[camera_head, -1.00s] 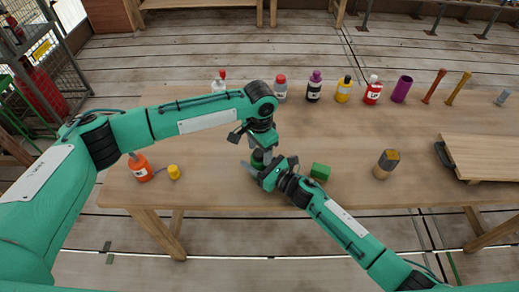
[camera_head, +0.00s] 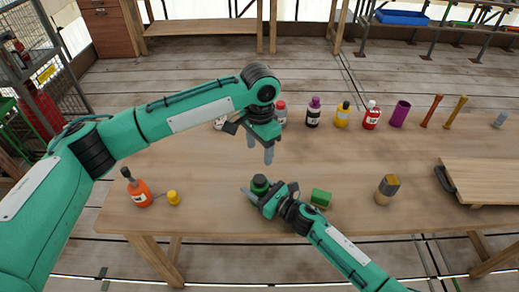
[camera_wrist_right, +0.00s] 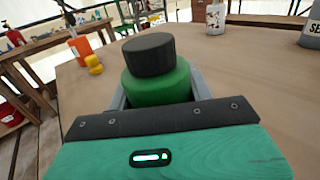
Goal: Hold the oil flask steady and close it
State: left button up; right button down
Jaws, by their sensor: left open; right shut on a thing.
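The oil flask is a green bottle (camera_head: 260,189) standing on the table near its front edge. In the right wrist view its green body (camera_wrist_right: 155,86) has a wide black cap (camera_wrist_right: 147,55) sitting on top, looking level. How tightly the cap is turned cannot be told. My right gripper (camera_head: 262,194) is shut around the flask's body from the front right. Its lower body is hidden by the gripper. My left gripper (camera_head: 260,149) is open and empty, fingers pointing down, above the flask and clear of the cap.
An orange bottle (camera_head: 140,195) and a yellow cap (camera_head: 173,198) stand at the left. A green block (camera_head: 320,197) lies just right of my right gripper, with a wooden piece (camera_head: 388,190) farther right. Several bottles line the back. A raised board (camera_head: 485,180) lies at the right.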

jog(key=c, duration=0.5)
grip_release()
jog(key=shift+s+d+f, duration=0.1)
jog(key=shift+s+d, duration=0.15)
jog(key=shift+d, duration=0.15)
pick_arm(q)
notch_tip(320, 180, down, 3)
jog(key=b, duration=0.3)
jog(key=shift+f, duration=0.2)
pick_arm(e)
jog(key=v, duration=1.2)
jog(key=shift+s, duration=0.1)
jog(key=shift+s+d, duration=0.15)
jog(key=shift+d, duration=0.2)
pick_arm(q)
jog(key=shift+f, duration=0.1)
